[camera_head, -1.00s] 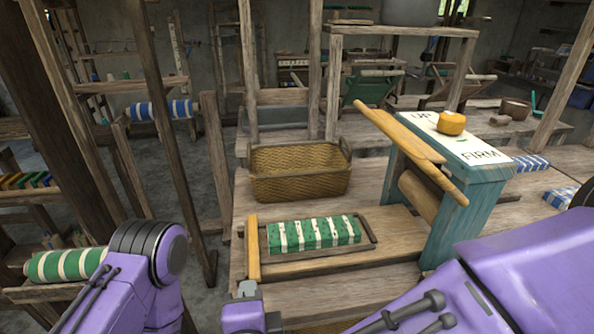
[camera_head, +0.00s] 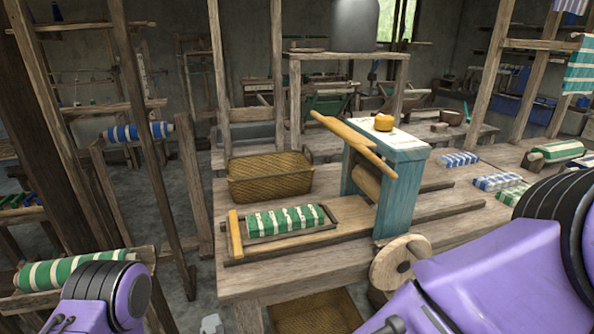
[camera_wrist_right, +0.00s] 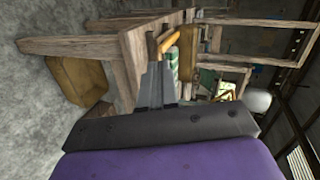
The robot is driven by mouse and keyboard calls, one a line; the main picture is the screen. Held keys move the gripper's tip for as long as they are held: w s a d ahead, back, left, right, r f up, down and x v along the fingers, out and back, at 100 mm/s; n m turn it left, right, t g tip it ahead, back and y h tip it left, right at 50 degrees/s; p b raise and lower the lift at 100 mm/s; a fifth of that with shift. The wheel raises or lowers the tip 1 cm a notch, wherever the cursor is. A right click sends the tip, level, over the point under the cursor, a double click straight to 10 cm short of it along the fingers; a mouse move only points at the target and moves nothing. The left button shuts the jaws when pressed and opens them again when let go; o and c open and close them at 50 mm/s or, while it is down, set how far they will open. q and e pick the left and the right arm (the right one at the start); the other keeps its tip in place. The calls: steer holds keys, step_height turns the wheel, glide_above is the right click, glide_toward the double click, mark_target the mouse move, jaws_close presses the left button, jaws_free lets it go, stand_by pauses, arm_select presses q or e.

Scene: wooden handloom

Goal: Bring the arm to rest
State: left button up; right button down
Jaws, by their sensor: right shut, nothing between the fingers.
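My right arm comes in from the lower right. My left arm shows at the lower left; its gripper is out of view. A wooden tray (camera_head: 300,244) on the table holds a green-and-white striped cloth (camera_head: 285,221) and a yellow stick (camera_head: 236,235), apart from the gripper.
A wicker basket (camera_head: 270,178) stands behind the tray. A teal stand (camera_head: 400,190) with a yellow beater and an orange round object (camera_head: 383,122) is right of it. A wooden wheel (camera_head: 398,262) is near my right arm. Wooden posts (camera_head: 190,170) stand left. Another basket (camera_head: 315,312) is below the table.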

steer(key=w+d+f+n+g+h, duration=0.1)
steer(key=w+d+f+n, duration=0.1)
steer(key=w+d+f, duration=0.3)
steer(key=w+d+f+n, duration=0.1)
steer(key=w+d+f, duration=0.1)
steer(key=d+f, duration=0.3)
steer(key=s+d+f+n+g+h+p, duration=0.1)
steer(key=s+d+f+n+g+h, duration=0.15)
steer(key=d+f, duration=0.95)
arm_select(q)
steer(key=r+p, duration=0.1)
steer(key=r, duration=0.1)
steer(key=shift+w+r+p, duration=0.2)
steer(key=shift+r+p, duration=0.1)
steer(key=shift+p, duration=0.1)
arm_select(e)
steer(key=s+d+f+g+h, duration=0.2)
steer(key=s+d+f+g, duration=0.1)
steer(key=s+d+f, duration=0.3)
steer(key=s+d+f+g+h, duration=0.3)
steer(key=s+d+f, duration=0.4)
steer(key=s+d, duration=0.4)
steer(key=d, duration=0.3)
steer(key=shift+s+d+n, duration=0.2)
steer(key=shift+d+n, duration=0.05)
steer(key=shift+n, duration=0.1)
arm_select(q)
steer(key=shift+c, duration=0.3)
